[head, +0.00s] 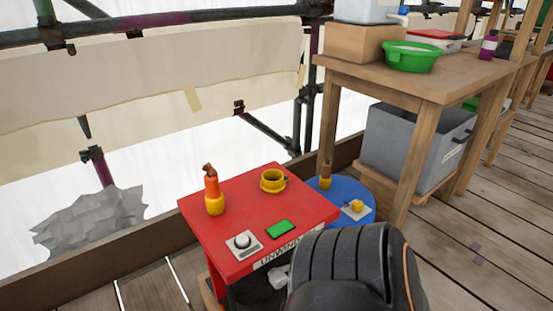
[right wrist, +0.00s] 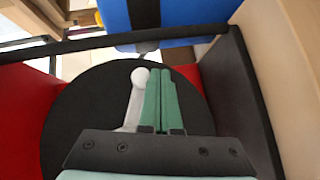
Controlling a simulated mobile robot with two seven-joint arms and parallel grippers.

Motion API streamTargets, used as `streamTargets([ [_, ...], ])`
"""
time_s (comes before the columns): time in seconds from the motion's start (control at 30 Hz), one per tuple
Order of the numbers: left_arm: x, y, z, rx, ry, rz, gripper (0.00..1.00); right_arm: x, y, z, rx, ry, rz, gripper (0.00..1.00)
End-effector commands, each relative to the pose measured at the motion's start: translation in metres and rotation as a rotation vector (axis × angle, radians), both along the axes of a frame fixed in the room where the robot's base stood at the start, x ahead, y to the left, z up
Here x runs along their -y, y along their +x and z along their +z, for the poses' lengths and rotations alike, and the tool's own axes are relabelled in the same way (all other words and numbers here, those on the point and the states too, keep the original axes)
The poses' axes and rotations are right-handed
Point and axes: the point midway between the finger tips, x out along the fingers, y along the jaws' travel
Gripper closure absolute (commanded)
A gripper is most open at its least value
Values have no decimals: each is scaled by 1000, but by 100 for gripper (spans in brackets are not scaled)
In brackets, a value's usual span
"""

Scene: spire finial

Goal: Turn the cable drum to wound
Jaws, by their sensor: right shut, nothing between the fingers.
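In the right wrist view a large black disc (right wrist: 85,115), which looks like the face of the cable drum, lies between red panels. A pale grey lever with a round knob (right wrist: 140,76) stands in front of it. My right gripper (right wrist: 160,72) is shut and empty, its green fingers just right of the lever; I cannot tell whether they touch it. In the head view a red stand (head: 240,197) carries a label (head: 283,252) that seems to read "UNWIND", partly hidden by my black right arm. My right gripper is hidden there. My left gripper is out of view.
A blue disc (head: 345,190) and a wooden table (head: 425,80) stand close behind. Plank floor lies right.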

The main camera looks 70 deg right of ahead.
Motion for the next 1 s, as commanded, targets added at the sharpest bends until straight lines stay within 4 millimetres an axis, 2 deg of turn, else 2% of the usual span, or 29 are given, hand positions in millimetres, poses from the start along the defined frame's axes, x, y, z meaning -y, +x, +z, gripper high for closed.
streamTargets([
  [1.0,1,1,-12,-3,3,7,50,7,-4,13,-107,-159,1,100],
])
